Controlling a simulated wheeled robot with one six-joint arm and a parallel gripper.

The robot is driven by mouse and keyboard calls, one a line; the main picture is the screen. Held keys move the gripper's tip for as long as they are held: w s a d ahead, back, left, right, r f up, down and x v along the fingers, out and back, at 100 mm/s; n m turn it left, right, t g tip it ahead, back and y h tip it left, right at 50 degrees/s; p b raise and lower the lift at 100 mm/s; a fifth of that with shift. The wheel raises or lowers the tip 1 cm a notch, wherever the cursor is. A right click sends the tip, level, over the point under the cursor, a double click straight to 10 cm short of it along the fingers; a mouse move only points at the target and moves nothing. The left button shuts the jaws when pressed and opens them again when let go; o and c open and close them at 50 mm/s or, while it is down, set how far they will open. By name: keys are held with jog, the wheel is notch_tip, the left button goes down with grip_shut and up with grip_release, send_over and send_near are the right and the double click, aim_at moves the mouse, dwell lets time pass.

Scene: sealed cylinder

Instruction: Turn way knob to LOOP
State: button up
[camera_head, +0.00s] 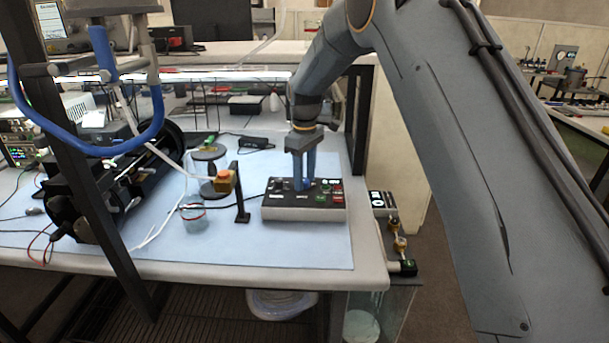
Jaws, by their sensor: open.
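A control box (304,214) with a dark top panel and a light front sits near the right edge of the blue-covered bench. Its panel carries small knobs, labels, and green and red buttons. My gripper (304,186) points down over the middle of the panel, its blue fingers at or just above the surface. The fingers hide part of the panel behind them. The way knob and its LOOP mark are too small to tell apart here, and I cannot tell whether a knob is between the fingers.
A black upright stand (240,195) is just left of the box, with a black cable beside it. A glass beaker (195,218) and a large black cylinder apparatus (120,185) are further left. Valve fittings (398,238) are off the bench's right edge. The blue mat (290,250) in front is clear.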

grip_shut()
jog(key=shift+m, duration=0.3)
jog(key=m+b, duration=0.1)
jog(key=m, duration=0.8)
jog(key=shift+m, duration=0.3)
jog(key=shift+m+b, duration=0.3)
jog(key=shift+m, duration=1.5)
jog(key=shift+w+r, duration=0.1)
